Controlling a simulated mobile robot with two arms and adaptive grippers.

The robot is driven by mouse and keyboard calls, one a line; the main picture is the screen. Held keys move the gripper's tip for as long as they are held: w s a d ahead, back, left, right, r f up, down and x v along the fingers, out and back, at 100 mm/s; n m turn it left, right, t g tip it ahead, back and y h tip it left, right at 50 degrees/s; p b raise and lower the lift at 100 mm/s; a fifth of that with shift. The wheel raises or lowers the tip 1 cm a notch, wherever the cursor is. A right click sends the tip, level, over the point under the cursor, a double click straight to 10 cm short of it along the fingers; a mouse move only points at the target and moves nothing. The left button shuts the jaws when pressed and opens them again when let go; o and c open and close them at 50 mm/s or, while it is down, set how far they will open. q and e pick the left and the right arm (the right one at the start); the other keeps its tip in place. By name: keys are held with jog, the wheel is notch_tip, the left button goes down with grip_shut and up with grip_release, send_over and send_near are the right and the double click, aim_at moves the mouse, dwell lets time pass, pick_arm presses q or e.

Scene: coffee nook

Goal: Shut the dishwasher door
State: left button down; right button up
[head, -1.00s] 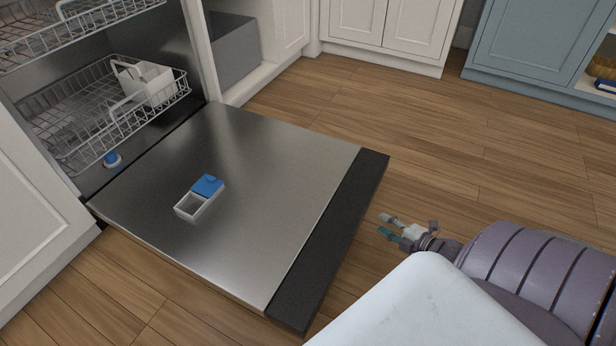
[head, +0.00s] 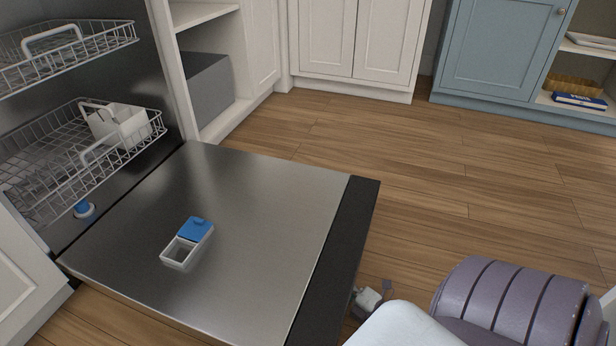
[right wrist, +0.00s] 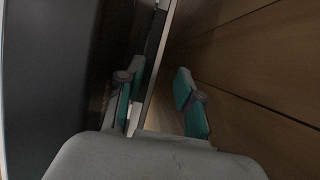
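The dishwasher door (head: 240,210) is lowered nearly flat above the floor. Its inner face is steel, with a black strip (head: 340,255) along the outer edge. My right gripper shows only partly in the head view, low beside this outer edge, with its fingertips hidden behind the strip. In the right wrist view my right gripper (right wrist: 160,80) is open, fingers apart. The door's dark surface (right wrist: 55,70) fills the left there, and its pale edge runs between the fingers. I cannot tell whether they touch. My left gripper is not in view.
The lower rack (head: 120,150) with a white basket (head: 122,128) and the upper rack (head: 85,58) sit inside the dishwasher. A blue-lidded dispenser (head: 187,243) is on the door. White cabinets (head: 350,40) and a blue cabinet (head: 495,50) stand behind. Wooden floor (head: 450,170) is clear.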

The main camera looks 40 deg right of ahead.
jog(key=w+b, duration=0.1)
jog(key=w, duration=0.1)
jog(key=w+b, duration=0.1)
jog(key=w, duration=0.2)
jog(key=w+b, duration=0.2)
jog(key=w, duration=0.1)
jog(key=shift+a+f, duration=0.2)
jog(key=shift+a, duration=0.1)
jog(key=shift+w+r+b, duration=0.15)
jog(key=shift+w+b, duration=0.15)
jog(key=shift+w, duration=0.4)
jog(key=shift+a, duration=0.1)
grip_shut()
